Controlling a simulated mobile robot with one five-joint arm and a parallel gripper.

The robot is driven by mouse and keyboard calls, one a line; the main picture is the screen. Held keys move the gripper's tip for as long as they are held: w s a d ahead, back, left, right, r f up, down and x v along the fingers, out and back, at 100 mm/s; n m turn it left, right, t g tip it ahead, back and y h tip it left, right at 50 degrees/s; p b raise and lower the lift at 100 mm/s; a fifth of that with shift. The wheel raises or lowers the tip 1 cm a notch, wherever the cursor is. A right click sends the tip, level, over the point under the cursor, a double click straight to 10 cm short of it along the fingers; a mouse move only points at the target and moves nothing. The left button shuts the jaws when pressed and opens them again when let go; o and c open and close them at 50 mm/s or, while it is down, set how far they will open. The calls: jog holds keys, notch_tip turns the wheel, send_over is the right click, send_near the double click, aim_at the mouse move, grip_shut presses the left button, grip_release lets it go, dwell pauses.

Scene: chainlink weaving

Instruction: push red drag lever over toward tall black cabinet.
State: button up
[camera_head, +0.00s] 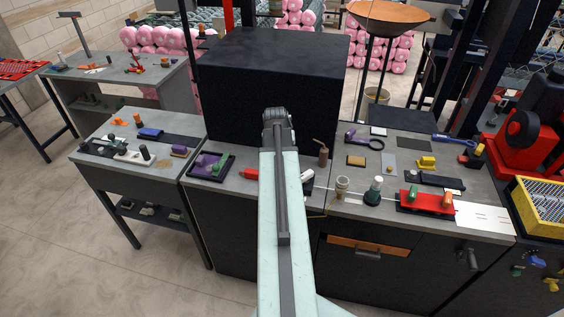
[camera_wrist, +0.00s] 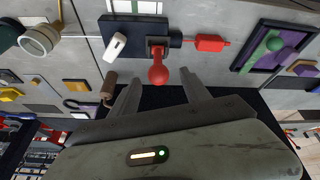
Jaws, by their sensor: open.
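The tall black cabinet (camera_head: 262,85) stands at the back of the bench in the head view. A dark surface beyond the knob shows between the fingers in the wrist view. In the head view my arm hides the lever and my fingertips.
A purple and green tray (camera_head: 211,165) is left of my arm.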

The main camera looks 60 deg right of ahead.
jog(key=b+x, duration=0.4)
jog(key=x, duration=0.1)
jog(key=b+x, duration=0.3)
jog(key=shift+s+d, duration=0.1)
jog(key=shift+s, duration=0.2)
jog(key=shift+r, duration=0.1)
grip_shut()
jog(key=shift+s, duration=0.1)
dwell(0.6)
